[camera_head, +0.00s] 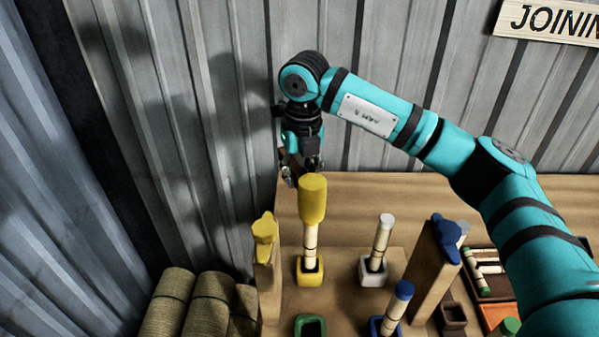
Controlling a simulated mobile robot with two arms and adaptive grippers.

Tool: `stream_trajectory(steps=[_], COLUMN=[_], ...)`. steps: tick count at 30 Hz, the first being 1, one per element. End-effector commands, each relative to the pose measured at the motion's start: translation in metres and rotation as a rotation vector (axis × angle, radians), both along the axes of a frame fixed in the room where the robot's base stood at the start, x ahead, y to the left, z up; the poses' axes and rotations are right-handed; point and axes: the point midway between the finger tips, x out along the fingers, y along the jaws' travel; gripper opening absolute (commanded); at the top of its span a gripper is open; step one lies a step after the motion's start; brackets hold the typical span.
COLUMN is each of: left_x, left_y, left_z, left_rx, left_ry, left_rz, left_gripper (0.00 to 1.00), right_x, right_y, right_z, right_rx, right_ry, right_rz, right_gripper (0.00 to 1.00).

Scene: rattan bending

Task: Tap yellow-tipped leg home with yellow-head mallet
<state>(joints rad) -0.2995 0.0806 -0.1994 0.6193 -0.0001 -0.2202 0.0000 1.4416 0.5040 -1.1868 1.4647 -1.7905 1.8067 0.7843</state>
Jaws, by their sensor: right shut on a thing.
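The yellow mallet head (313,198) is upright over a pale leg (310,247) with dark bands. The leg stands nearly upright in a yellow socket (310,272). The head hides the leg's tip, so I cannot tell whether they touch. My right gripper (301,168) is just behind and above the head, shut on the mallet, whose handle is mostly hidden. My left gripper is not in view.
A white-tipped leg (380,242) and a blue-tipped leg (398,303) stand in their sockets to the right. A green socket (310,326) is empty. Wooden posts with yellow (264,237) and blue (447,238) tops flank them. Rattan rolls (205,303) stand left.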

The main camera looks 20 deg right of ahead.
Motion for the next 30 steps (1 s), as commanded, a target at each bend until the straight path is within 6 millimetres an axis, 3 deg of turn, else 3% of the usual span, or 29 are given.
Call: stream_trajectory(steps=[8, 18, 30], left_x=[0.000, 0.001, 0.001], left_y=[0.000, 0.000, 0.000], left_z=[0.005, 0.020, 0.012], left_rx=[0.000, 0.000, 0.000], left_ry=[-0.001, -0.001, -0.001], left_rz=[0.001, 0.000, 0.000], left_gripper=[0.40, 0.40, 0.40], right_x=[0.000, 0.000, 0.000], right_y=[0.000, 0.000, 0.000], right_z=[0.007, 0.038, 0.031], right_rx=[0.001, 0.001, 0.001], right_ry=[-0.001, 0.000, 0.000], right_rz=[0.000, 0.000, 0.000], right_gripper=[0.00, 0.00, 0.00])
